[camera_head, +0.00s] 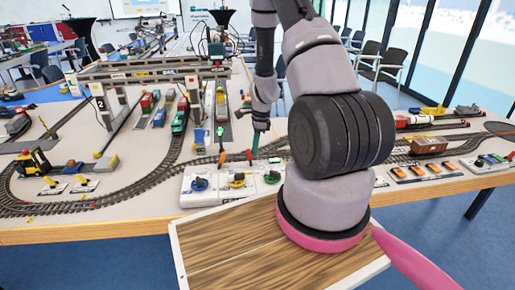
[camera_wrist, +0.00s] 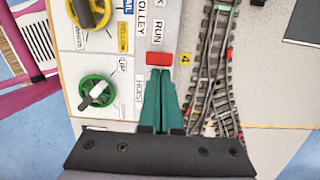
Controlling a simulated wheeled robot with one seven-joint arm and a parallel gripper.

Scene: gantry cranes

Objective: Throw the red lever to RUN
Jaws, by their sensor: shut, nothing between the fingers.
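The red lever's handle (camera_wrist: 157,59) shows in the wrist view as a small red block on a grey strip, beside the printed word RUN (camera_wrist: 158,31). My gripper (camera_wrist: 158,72) is shut and empty; its teal fingertips are right at the handle's near edge. I cannot tell whether they touch it. The lever's shaft and slot are hidden from above. In the head view my gripper (camera_head: 256,142) points down over the white control panel (camera_head: 200,199), next to a small red handle (camera_head: 249,155).
A green handwheel (camera_wrist: 96,91) and a yellow handwheel (camera_wrist: 90,12) lie left of the fingers. Model track (camera_wrist: 212,70) runs close on the right, by a yellow tag marked 4 (camera_wrist: 186,58). A gantry crane (camera_head: 150,72) stands behind on the table.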

